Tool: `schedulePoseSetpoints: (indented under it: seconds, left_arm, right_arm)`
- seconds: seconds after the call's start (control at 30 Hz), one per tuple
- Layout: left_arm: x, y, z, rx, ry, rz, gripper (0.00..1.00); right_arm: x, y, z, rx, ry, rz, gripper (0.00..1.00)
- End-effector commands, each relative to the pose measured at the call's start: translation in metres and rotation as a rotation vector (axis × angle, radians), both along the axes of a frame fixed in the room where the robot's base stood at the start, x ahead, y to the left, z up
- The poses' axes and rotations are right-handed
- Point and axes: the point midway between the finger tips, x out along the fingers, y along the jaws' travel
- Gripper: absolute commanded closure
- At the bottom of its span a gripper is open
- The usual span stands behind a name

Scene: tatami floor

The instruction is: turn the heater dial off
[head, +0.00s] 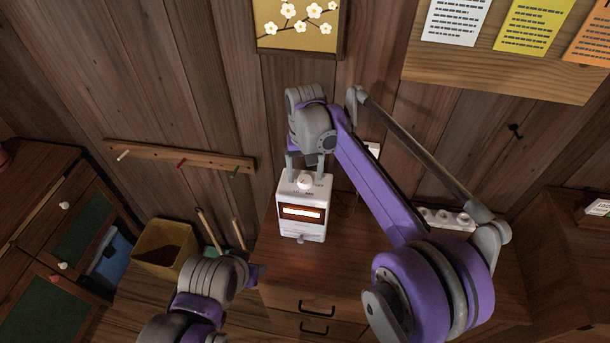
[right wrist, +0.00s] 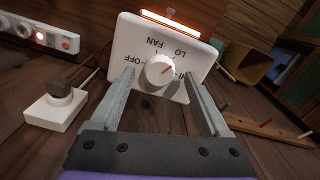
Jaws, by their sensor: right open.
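The heater (head: 302,229) is a small white box with a glowing orange front, on a wooden cabinet by the wall. Its round white dial (head: 305,182) is on top; the dial (right wrist: 160,70) also shows in the right wrist view, among OFF, FAN, LO and partly hidden HI marks. My right gripper (head: 305,173) is open above the heater, one finger on each side of the dial, with gaps visible. My left gripper (head: 254,273) is low and left of the cabinet, its fingers unclear.
A peg rail (head: 180,156) is on the wall. A yellow bin (head: 163,262) stands left of the cabinet (head: 283,278).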

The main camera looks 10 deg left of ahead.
Motion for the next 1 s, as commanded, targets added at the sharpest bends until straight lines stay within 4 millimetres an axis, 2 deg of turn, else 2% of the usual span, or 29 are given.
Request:
schedulePoseSetpoints:
  seconds: [0.13, 0.43, 0.87, 1.0]
  left_arm:
    - [-0.0003, 0.0, -0.0006, 0.0, 0.001, 0.0, 0.5]
    - [-0.0003, 0.0, -0.0006, 0.0, 0.0, 0.0, 0.5]
    - [-0.0003, 0.0, -0.0006, 0.0, 0.0, 0.0, 0.5]
    - [-0.0003, 0.0, -0.0006, 0.0, 0.0, 0.0, 0.5]
  right_arm:
    - [0.0001, -0.0002, -0.0106, 0.0, 0.0, 0.0, 0.2]
    - [0.0002, -0.0003, -0.0122, 0.0, -0.001, 0.0, 0.2]
    - [0.0001, -0.0003, -0.012, 0.0, -0.001, 0.0, 0.98]
    - [0.0001, -0.0003, -0.0119, 0.0, -0.001, 0.001, 1.0]
